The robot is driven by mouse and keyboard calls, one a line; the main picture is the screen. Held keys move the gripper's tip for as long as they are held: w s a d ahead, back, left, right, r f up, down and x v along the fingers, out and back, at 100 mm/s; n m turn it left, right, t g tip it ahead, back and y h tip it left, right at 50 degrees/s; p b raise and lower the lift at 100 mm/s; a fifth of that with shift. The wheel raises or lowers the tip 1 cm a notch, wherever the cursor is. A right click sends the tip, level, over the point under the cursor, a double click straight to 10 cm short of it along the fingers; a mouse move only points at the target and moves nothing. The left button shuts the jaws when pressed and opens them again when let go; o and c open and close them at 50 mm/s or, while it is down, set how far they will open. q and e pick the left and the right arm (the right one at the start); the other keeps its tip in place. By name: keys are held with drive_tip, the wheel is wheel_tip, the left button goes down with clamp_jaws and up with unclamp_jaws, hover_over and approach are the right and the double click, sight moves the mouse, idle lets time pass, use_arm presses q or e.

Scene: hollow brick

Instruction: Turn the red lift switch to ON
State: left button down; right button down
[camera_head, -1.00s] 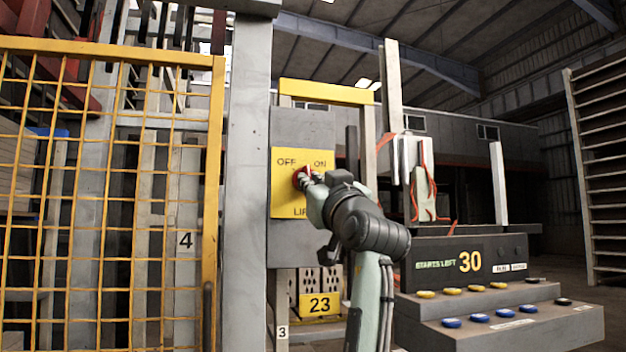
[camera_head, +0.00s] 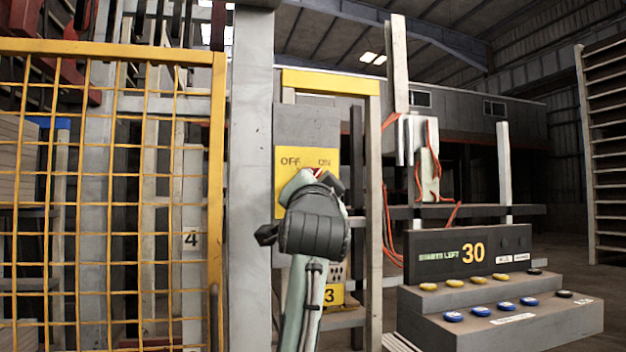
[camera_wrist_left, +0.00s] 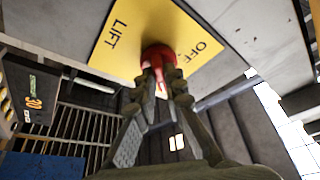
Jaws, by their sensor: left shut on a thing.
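The red lift switch (camera_head: 317,171) is on a yellow plate (camera_head: 284,195) marked OFF at upper left and ON at upper right, fixed to a grey box (camera_head: 306,121). In the head view only a sliver of red shows below ON; my left arm and gripper (camera_head: 308,180) cover the rest. In the left wrist view, my left gripper (camera_wrist_left: 160,82) is shut on the red switch (camera_wrist_left: 157,53), fingers on both sides of its handle. The plate shows LIFT and OFF there; ON is hidden. I cannot tell exactly where the handle points. My right gripper is not in view.
A yellow mesh gate (camera_head: 105,200) stands left of a grey post (camera_head: 251,180). At right is a stepped console (camera_head: 500,320) with several yellow and blue buttons and a display (camera_head: 468,253) reading STARTS LEFT 30. Slatted racking (camera_head: 606,150) stands far right.

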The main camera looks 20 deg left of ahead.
use_arm(q)
drive_tip(key=shift+m+h, duration=0.4)
drive_tip(key=shift+m, duration=0.3)
drive_tip(key=c, duration=1.6)
unclamp_jaws()
drive_tip(key=v, duration=1.2)
